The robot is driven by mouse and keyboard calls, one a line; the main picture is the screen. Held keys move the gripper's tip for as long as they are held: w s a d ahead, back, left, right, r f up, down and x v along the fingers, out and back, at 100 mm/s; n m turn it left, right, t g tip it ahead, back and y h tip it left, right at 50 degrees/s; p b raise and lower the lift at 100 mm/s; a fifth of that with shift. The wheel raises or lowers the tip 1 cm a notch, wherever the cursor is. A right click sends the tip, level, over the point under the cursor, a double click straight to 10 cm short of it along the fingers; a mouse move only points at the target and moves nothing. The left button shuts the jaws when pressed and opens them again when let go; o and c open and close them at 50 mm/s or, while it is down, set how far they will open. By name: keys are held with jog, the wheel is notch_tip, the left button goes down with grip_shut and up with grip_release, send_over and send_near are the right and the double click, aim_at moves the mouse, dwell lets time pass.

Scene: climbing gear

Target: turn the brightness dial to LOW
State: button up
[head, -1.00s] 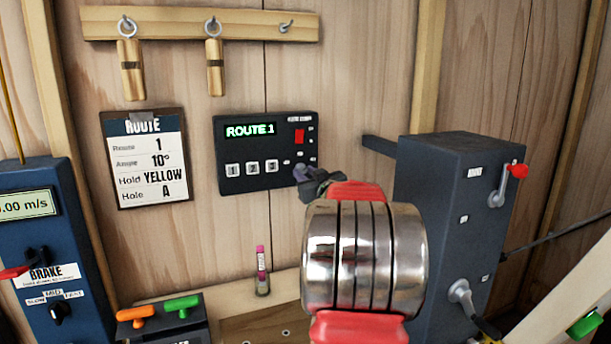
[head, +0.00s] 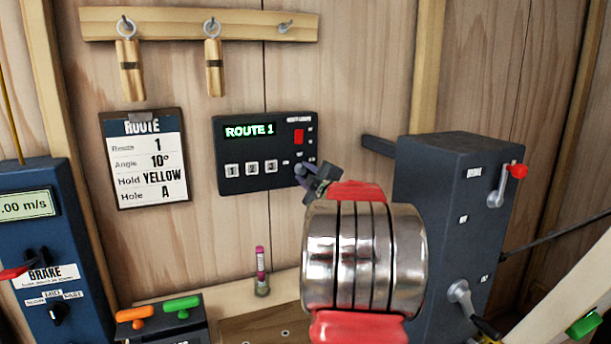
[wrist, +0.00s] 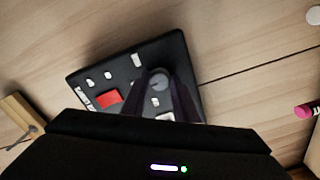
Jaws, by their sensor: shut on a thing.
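The route control panel (head: 240,183) is a black box on the wooden wall, with a lit "ROUTE 1" display, numbered buttons and a red switch. The brightness dial is at its lower right; my gripper mostly hides it in the head view. In the wrist view the round grey dial (wrist: 158,80) shows between the tips of my dark fingers. My gripper (head: 303,172) is shut on the dial, with the wrist turned about its own axis. The dial's exact setting and its small labels are too blurred to read.
A route card (head: 145,160) hangs left of the panel. A dark box with a red-tipped lever (head: 516,171) stands close on the right of my arm. A blue brake box (head: 60,235) is far left. A pink-capped tube (head: 261,270) stands on the ledge below.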

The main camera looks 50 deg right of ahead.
jog(key=n, duration=0.6)
jog(key=shift+a+n, duration=0.15)
jog(key=shift+n, duration=0.15)
jog(key=n, duration=0.5)
jog(key=shift+w+f, duration=0.1)
jog(key=o, duration=1.1)
jog(key=shift+c, duration=0.2)
